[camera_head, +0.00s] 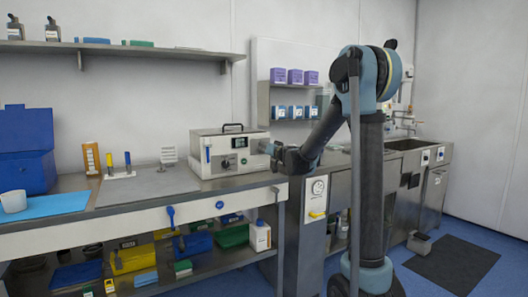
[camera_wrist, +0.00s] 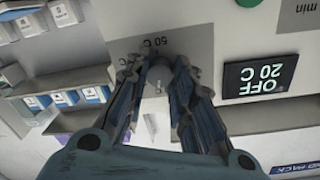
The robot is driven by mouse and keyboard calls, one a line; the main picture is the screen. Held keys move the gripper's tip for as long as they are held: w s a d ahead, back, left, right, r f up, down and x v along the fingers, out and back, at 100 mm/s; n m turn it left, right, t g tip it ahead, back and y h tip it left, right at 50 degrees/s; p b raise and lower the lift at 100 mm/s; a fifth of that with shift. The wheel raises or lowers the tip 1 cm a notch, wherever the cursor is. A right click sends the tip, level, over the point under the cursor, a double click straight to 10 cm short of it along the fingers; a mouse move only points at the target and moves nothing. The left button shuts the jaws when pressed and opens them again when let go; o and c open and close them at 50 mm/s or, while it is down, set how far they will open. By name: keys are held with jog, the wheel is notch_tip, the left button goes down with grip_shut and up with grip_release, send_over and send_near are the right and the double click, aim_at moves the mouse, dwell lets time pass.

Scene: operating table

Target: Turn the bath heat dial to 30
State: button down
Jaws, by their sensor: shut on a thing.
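The grey heat dial (camera_wrist: 158,78) sits below a "50 C" marking and is mostly hidden between my fingers. My gripper (camera_wrist: 156,66) is shut on the dial, with a finger on each side. The dial's pointer cannot be read. The black display (camera_wrist: 258,78) reads "OFF" and "20 C". In the head view my gripper (camera_head: 272,152) reaches the bath's right front.
A grey mat (camera_head: 150,186) lies on the bench left of the bath. A blue box (camera_head: 25,165) and a white cup (camera_head: 13,201) stand at the far left. A wall shelf (camera_head: 290,103) holds purple and blue-white boxes behind my arm. A sink counter lies to the right.

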jog(key=shift+w+d+m, duration=0.1)
jog(key=shift+d+m, duration=0.05)
jog(key=shift+m, duration=2.1)
jog(key=shift+d+m, duration=0.1)
jog(key=shift+m, duration=2.15)
jog(key=c, duration=1.3)
grip_release()
jog(key=shift+w+d+f, duration=0.1)
jog(key=shift+c, duration=0.2)
